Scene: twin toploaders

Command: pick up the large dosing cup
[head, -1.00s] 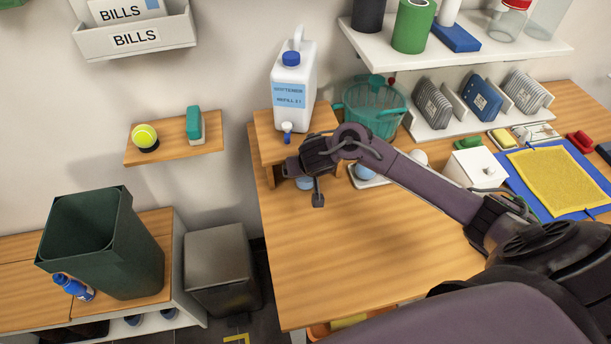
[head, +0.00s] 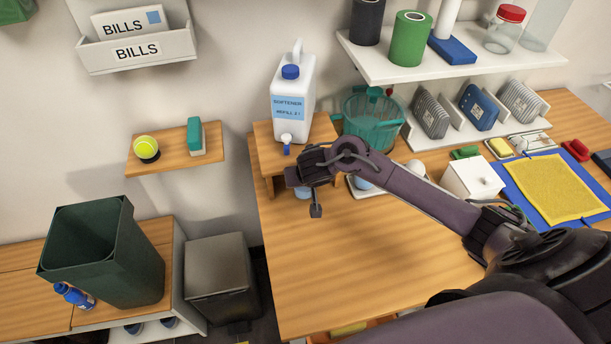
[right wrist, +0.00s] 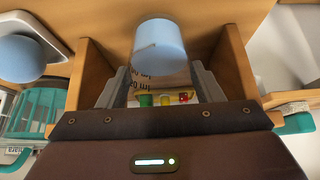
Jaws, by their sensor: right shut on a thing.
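A light blue dosing cup (right wrist: 160,48) stands between the two fingers of my right gripper (right wrist: 158,85) in the right wrist view. The fingers are shut on it, one on each side. In the head view this cup (head: 303,193) is mostly hidden behind my right gripper (head: 293,178), at the front of the small wooden stand (head: 266,160). A second light blue cup (right wrist: 18,58) sits on a white tray to the left in the right wrist view; in the head view this other cup (head: 362,183) is partly covered by my arm. My left gripper is not in view.
A white softener jug (head: 292,105) with a tap stands on the wooden stand, above the cup. A teal basket (head: 372,125) and a white box (head: 472,178) stand to the right. The table front (head: 330,260) is clear. A dark green bin (head: 100,250) stands left.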

